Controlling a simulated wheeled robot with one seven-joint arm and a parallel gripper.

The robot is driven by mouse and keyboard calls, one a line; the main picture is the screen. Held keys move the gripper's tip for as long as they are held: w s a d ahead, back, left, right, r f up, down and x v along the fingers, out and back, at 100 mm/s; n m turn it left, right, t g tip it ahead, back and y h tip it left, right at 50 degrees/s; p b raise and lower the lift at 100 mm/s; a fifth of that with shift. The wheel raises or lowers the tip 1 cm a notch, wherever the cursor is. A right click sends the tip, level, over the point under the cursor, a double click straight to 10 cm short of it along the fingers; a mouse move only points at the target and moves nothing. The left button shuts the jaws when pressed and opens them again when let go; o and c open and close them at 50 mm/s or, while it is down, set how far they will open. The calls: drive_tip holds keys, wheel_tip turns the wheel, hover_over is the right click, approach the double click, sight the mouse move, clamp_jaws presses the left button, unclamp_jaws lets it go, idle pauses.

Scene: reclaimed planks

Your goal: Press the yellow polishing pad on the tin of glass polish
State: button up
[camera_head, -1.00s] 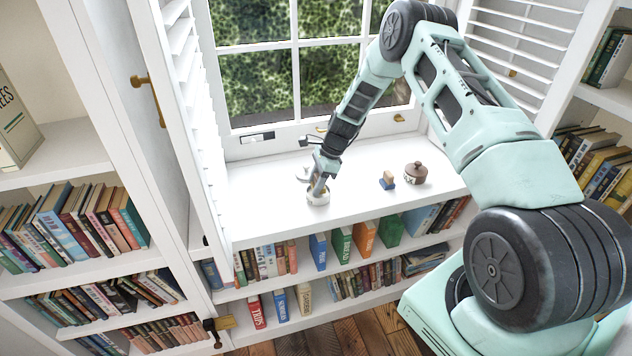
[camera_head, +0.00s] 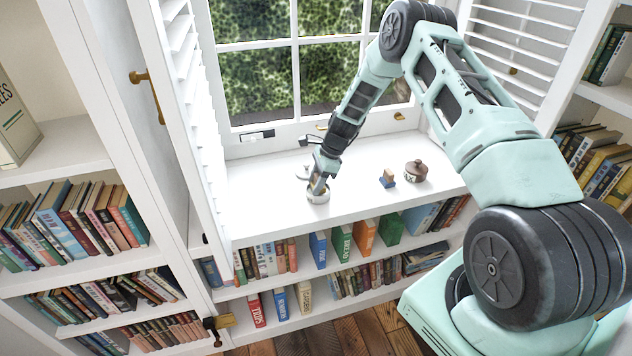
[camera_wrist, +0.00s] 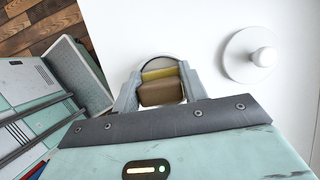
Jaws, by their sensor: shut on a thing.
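My gripper (camera_head: 319,186) reaches down to the white windowsill and is shut on the polishing pad. In the wrist view the pad (camera_wrist: 160,92) is a brown block with a yellow strip along its far edge, between the two fingers. The tin of glass polish (camera_head: 318,197) is a small round white tin on the sill, right under my gripper. In the wrist view its dark rim (camera_wrist: 158,57) curves behind the pad. The pad is at the tin's mouth; the contact between them is hidden.
A white round lid with a knob (camera_wrist: 262,56) lies beside the tin. A blue item with a wooden block (camera_head: 388,180) and a brown-lidded pot (camera_head: 415,172) stand to the right on the sill. The shutter (camera_head: 190,120) bounds the left. Bookshelves lie below.

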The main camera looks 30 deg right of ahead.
sight(316, 176)
drive_tip(key=shift+r+p, duration=2.5)
drive_tip(key=shift+r, duration=1.05)
